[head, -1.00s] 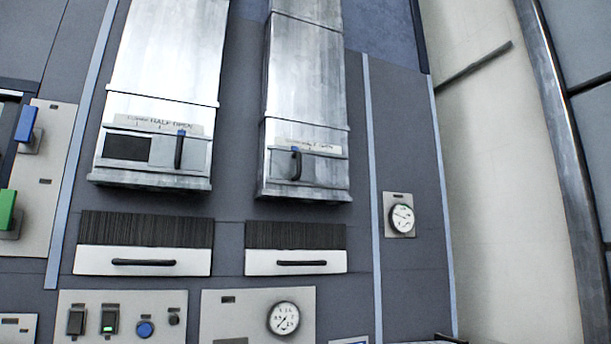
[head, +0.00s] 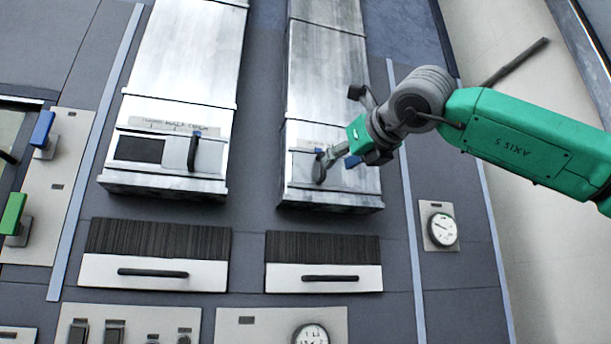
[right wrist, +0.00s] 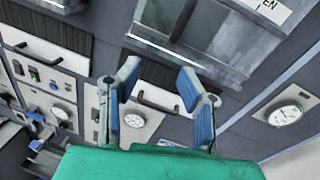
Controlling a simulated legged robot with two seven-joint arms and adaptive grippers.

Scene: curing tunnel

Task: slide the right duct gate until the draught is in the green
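The right duct (head: 325,70) has a gate (head: 361,180) in a slot near its lower end. The gate's dark upright handle (head: 319,170) stands at the slot's left part, under a label strip. My right gripper (head: 342,158) is in front of the slot, just right of the handle; contact cannot be told. In the right wrist view its blue-padded fingers (right wrist: 158,75) are apart with nothing between them. A round gauge (head: 443,229) with some green on its dial hangs right of the ducts; it also shows in the wrist view (right wrist: 285,115). Its exact reading is too small. My left gripper is out of view.
The left duct (head: 190,60) has a similar gate with a handle (head: 193,152). White drawer fronts (head: 325,279) with dark handles sit below both ducts. Blue (head: 42,129) and green (head: 13,214) levers are at far left. Another gauge (head: 311,335) is at the bottom.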

